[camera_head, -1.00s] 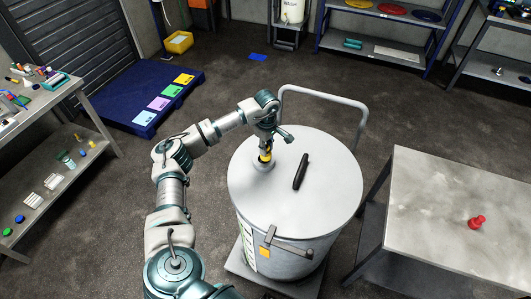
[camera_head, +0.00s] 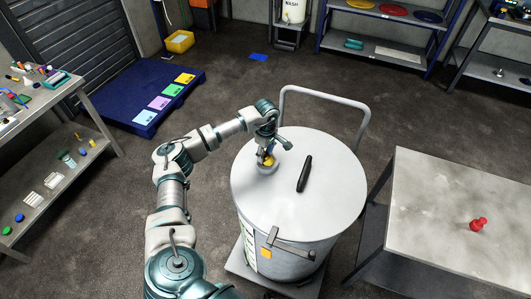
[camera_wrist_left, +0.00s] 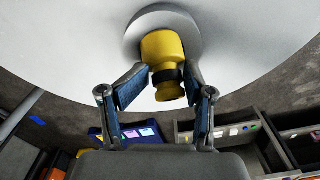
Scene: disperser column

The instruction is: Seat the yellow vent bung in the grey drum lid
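The grey drum lid (camera_head: 325,208) tops the large drum in the middle of the head view. The yellow vent bung (camera_wrist_left: 163,48) is at a round grey collar (camera_wrist_left: 188,24) on the lid, and it has a dark band near its narrow end. My left gripper (camera_wrist_left: 168,70) has a fingertip on each side of the bung, close against it, and looks shut on it. In the head view the left gripper (camera_head: 266,153) is low over the lid's left rear part. How deep the bung sits is hidden. My right gripper is not in view.
A black handle (camera_head: 304,174) lies on the lid near the gripper. A trolley rail (camera_head: 325,92) rises behind the drum. A table (camera_head: 440,195) with a red part (camera_head: 478,224) stands at right. A shelf bench (camera_head: 50,115) stands at left. Open floor lies behind.

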